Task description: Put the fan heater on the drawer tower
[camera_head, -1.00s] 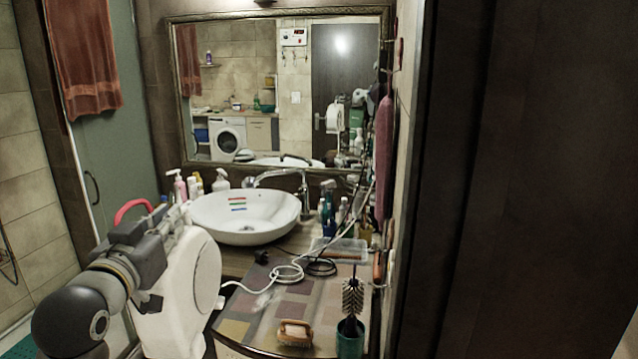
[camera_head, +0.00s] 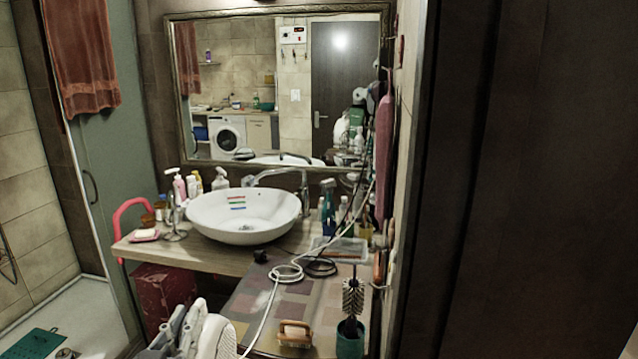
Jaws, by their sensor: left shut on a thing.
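The white fan heater (camera_head: 217,338) shows only in part at the bottom edge, left of centre. My left gripper (camera_head: 178,332) is shut on it, with grey parts along the heater's left side. The lower part of both is cut off by the frame. The heater's white cord (camera_head: 262,318) runs up over a low top with a patchwork pattern (camera_head: 262,297). A dark red box-like unit (camera_head: 165,292) stands under the wooden counter, behind the heater. I cannot tell for sure which piece is the drawer tower. My right gripper is not in view.
A white basin (camera_head: 243,216) stands on the wooden counter (camera_head: 205,259). A brush (camera_head: 294,333) and a bottle brush in a teal holder (camera_head: 351,338) stand at the patchwork top's front. A red curved bar (camera_head: 118,225) rises at the counter's left. A dark panel fills the right.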

